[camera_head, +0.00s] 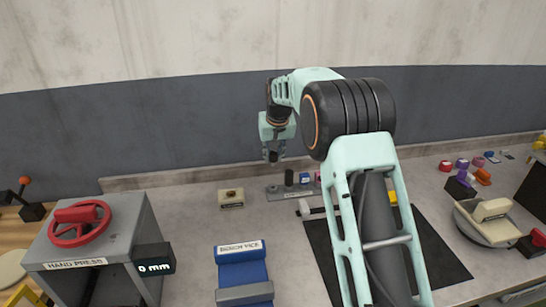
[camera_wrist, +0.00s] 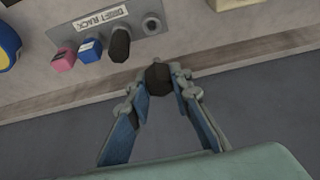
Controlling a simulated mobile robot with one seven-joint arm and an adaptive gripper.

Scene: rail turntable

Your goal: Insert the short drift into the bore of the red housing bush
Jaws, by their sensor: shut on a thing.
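My gripper (camera_head: 272,153) hangs above the back of the bench, near the drift rack. In the wrist view its fingers (camera_wrist: 160,80) are shut on a dark, blunt-ended drift (camera_wrist: 158,75), whose length I cannot judge.
A hand press (camera_head: 120,235) with a red wheel stands at left. A blue bench vice (camera_head: 243,272) is at front centre. A small beige block (camera_head: 231,198) sits left of the rack. A black mat (camera_head: 440,250) lies partly behind my arm. A beige device (camera_head: 487,217) stands at right.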

